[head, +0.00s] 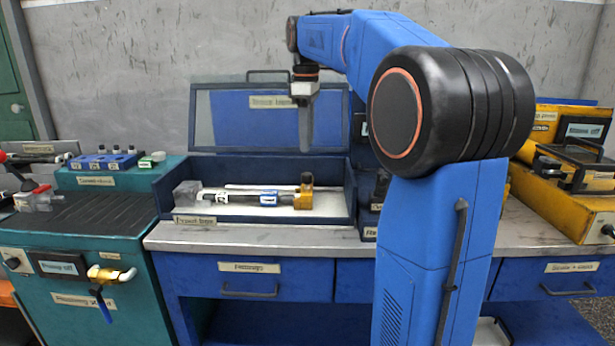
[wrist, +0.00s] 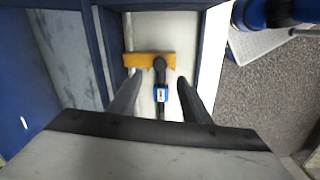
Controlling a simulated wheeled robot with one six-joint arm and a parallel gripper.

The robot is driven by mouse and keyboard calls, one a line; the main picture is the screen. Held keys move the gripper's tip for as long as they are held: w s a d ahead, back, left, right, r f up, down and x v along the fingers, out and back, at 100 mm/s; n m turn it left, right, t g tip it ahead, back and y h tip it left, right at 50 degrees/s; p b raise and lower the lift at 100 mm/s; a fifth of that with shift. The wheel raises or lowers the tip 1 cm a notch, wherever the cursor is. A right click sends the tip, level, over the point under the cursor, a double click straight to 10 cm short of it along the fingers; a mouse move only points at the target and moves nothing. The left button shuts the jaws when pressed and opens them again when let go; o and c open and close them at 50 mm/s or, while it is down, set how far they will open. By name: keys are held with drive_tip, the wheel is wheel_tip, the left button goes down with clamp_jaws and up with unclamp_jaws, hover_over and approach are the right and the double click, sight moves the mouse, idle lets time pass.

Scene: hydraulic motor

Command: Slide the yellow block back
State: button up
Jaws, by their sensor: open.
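The yellow block (head: 303,198) sits at the right end of a rod in the open blue box on the bench. In the wrist view the yellow block (wrist: 150,61) lies crosswise beyond my fingertips, with a black knob on it. The rod carries a blue-and-white label (head: 268,198). My gripper (head: 305,125) hangs above the box, pointing down. In the wrist view my gripper (wrist: 154,86) has its two dark fingers spread on either side of the rod, with nothing held between them. The height gap to the block is hard to judge.
The blue box (head: 254,218) has its lid (head: 215,120) raised at the back. A clear block (head: 187,194) stands at the rod's left end. A teal cabinet (head: 100,234) is at left; yellow equipment (head: 565,205) is at right. The bench front (head: 250,237) is clear.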

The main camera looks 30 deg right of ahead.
sight(307, 174)
wheel_tip(307, 174, down, 12)
drive_tip(key=shift+w+d+r, duration=0.15)
idle(0.3)
